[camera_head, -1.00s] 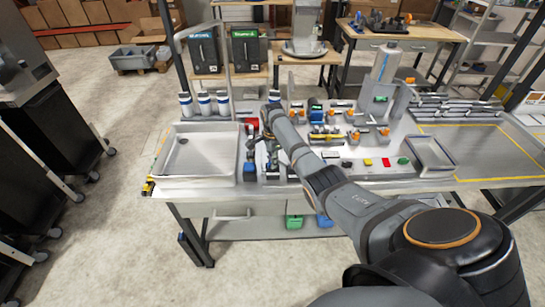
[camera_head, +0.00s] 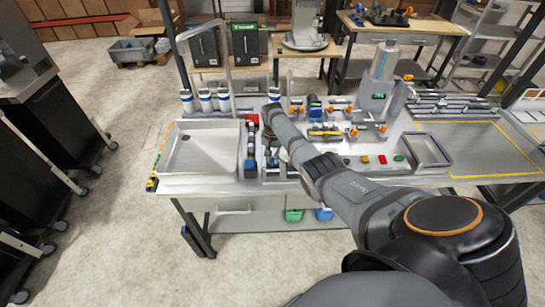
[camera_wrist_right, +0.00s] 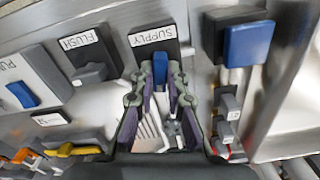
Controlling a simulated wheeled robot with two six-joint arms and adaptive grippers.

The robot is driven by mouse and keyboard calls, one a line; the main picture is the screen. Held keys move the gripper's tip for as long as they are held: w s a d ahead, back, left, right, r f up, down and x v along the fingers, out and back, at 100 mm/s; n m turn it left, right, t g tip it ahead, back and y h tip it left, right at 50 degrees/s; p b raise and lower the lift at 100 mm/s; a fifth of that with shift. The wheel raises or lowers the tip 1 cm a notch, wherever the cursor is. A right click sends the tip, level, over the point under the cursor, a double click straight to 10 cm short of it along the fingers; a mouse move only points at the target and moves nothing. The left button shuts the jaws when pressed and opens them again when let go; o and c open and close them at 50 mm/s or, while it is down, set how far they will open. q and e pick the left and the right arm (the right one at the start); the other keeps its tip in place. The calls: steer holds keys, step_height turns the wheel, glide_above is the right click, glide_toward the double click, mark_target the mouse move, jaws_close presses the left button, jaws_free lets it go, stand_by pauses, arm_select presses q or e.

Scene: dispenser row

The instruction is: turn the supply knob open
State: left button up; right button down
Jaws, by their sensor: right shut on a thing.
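The supply knob (camera_wrist_right: 160,68) is a small blue handle under a white SUPPLY label (camera_wrist_right: 153,36) on a dark plate in the right wrist view. My right gripper (camera_wrist_right: 161,78) is shut on it, one finger on each side, and the fingers cover part of the knob. In the head view my right forearm and wrist reach down over the bench just right of the sink, hiding the knob. My left gripper is not in view.
A grey FLUSH knob (camera_wrist_right: 90,73) sits close left of the fingers. A large blue square block (camera_wrist_right: 249,44) stands to the right. The metal sink (camera_head: 200,155) lies left of my arm, and a small open tray (camera_head: 428,150) lies right.

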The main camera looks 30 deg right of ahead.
mark_target(272, 159)
steer(key=shift+r+n, duration=0.1)
steer(key=shift+n, duration=1.1)
steer(key=c, duration=1.3)
jaws_free()
steer(key=shift+c, duration=0.2)
step_height(272, 159, up, 12)
steer(key=shift+n, duration=0.3)
